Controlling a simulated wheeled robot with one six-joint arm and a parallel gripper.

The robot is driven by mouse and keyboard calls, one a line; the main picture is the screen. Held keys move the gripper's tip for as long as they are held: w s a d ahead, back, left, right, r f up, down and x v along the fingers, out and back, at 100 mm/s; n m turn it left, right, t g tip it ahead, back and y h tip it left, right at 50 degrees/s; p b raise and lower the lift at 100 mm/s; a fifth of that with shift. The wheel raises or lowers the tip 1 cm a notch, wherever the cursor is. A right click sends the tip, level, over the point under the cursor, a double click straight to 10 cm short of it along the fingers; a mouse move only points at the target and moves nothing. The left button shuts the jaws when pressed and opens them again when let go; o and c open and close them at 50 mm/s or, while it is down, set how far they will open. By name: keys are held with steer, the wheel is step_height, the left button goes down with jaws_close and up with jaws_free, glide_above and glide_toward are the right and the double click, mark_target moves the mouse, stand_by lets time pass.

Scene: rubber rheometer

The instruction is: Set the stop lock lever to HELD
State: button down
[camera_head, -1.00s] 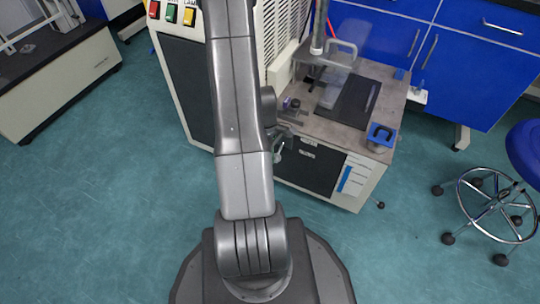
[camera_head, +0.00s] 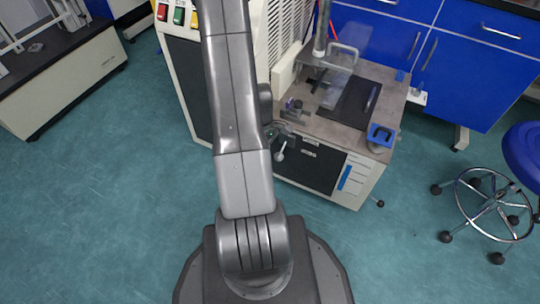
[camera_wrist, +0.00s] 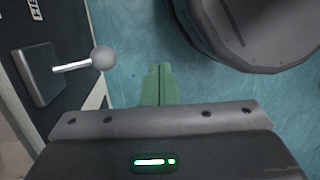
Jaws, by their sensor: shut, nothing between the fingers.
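The stop lock lever (camera_wrist: 72,67) is a short pale rod with a grey ball knob (camera_wrist: 103,58). It sticks out from a dark square plate (camera_wrist: 36,74) on the machine's front, pointing right in the wrist view. In the head view the lever (camera_head: 280,154) shows small beside my arm, at the front's left part. My gripper (camera_wrist: 160,70) has green fingers pressed together, empty. In the wrist view they lie right of the knob with a visible gap, over the floor. Part of a label reading "HE" shows above the plate, cut off by the frame edge. My arm hides the gripper in the head view.
The machine's grey top (camera_head: 325,133) holds a black plate and a clear guard. A blue-framed part (camera_head: 381,136) sits at its right corner. A blue stool (camera_head: 497,215) stands right. Open green floor lies in front. My dark round base fills the wrist view's upper right.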

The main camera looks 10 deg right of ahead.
steer(key=s+a+r+p, duration=0.2)
steer(key=s+a+r, duration=0.1)
steer(key=r, duration=0.4)
steer(key=shift+s+a, duration=0.35)
steer(key=shift+a, duration=0.5)
